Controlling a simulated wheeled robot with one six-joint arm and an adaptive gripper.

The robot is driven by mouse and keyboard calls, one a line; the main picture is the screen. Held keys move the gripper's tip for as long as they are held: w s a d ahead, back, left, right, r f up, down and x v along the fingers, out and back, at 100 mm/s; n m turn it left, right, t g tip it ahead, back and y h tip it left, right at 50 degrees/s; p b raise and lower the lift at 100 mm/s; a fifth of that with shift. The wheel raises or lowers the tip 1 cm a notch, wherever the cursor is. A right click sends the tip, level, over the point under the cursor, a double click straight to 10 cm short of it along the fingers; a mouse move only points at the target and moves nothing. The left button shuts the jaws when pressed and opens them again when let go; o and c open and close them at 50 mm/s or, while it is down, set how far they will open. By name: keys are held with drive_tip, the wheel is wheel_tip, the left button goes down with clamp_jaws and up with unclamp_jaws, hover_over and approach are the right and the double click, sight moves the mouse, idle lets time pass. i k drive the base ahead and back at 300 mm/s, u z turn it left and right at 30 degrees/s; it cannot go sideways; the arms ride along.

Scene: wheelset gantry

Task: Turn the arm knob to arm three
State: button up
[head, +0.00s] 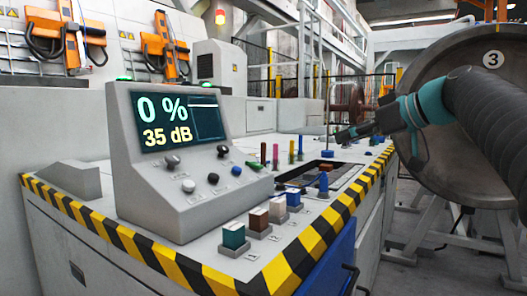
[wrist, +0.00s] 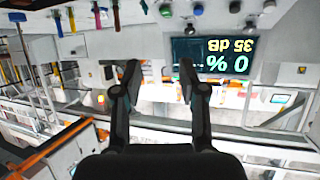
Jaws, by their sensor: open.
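A grey console (head: 150,200) stands on the bench, its screen (head: 180,118) reading 0 % and 35 dB. Its sloped panel carries several small knobs, including a grey knob (head: 172,161), a white knob (head: 188,186) and a dark knob (head: 223,151). Their labels are too small to read, so I cannot tell which is the arm knob. My gripper (head: 342,134) is right of the console, over the bench's far part, apart from the knobs. In the wrist view my gripper (wrist: 160,70) is open and empty; the screen and knobs (wrist: 198,9) appear upside down beyond it.
Coloured blocks (head: 234,235) line the bench's front, beside a recessed tray (head: 345,176). Several coloured upright handles (head: 291,150) stand behind it. Striped yellow-black edging (head: 290,262) borders the bench. A large wheel (head: 430,165) marked 3 stands at right.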

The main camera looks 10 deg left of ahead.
sight(172, 160)
drive_tip(key=z, duration=0.8)
drive_tip(key=k, duration=0.6)
drive_tip(key=u, duration=1.35)
drive_tip(key=i, duration=0.5)
